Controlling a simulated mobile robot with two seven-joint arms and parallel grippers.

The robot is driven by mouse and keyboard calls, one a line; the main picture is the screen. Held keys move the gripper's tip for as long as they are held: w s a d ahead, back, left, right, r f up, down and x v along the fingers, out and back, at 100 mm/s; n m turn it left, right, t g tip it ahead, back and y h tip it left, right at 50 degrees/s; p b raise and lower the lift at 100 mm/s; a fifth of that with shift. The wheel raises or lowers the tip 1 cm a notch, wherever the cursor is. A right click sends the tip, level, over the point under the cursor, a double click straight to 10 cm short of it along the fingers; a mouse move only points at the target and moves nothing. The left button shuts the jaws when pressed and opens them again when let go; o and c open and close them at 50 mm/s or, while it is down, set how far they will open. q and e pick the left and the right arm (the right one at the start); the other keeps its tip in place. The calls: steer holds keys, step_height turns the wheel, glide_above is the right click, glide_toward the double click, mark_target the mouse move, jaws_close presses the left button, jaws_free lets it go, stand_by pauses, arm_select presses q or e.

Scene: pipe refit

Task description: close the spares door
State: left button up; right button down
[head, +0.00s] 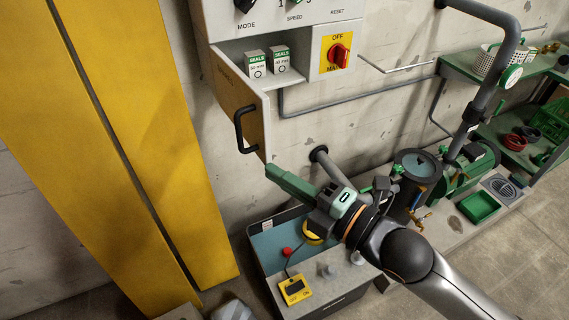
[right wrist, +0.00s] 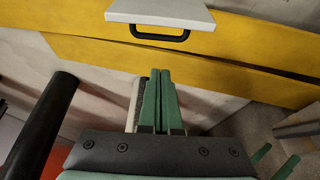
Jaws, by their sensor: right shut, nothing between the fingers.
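The spares door (head: 240,98) is a tan panel with a black bar handle (head: 240,130). It stands open, swung out from the left side of the grey cabinet. In the right wrist view its pale edge (right wrist: 160,14) and handle (right wrist: 160,35) show at the top. My right gripper (head: 270,172) is shut and empty, just below the door's lower corner; its closed green fingers (right wrist: 160,75) point toward the door and look apart from it. Two spaced green fingers at the lower right of the wrist view look like my left gripper (right wrist: 274,160), open.
Two seal boxes (head: 267,64) stand in the open compartment, beside a red main switch (head: 340,54). Yellow posts (head: 140,150) rise at the left. A grey bin (head: 330,300) with a yellow device (head: 294,289) stands below my right gripper.

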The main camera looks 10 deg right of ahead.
mark_target(268, 146)
steer(key=w+a, duration=0.1)
steer(key=w, duration=0.3)
steer(key=w+a, duration=0.1)
steer(key=w, duration=0.1)
steer(key=shift+w+a+p, duration=0.35)
steer(key=shift+w, duration=0.05)
steer(key=shift+w+d, duration=0.25)
steer(key=shift+d, duration=0.3)
steer(key=shift+d, duration=0.1)
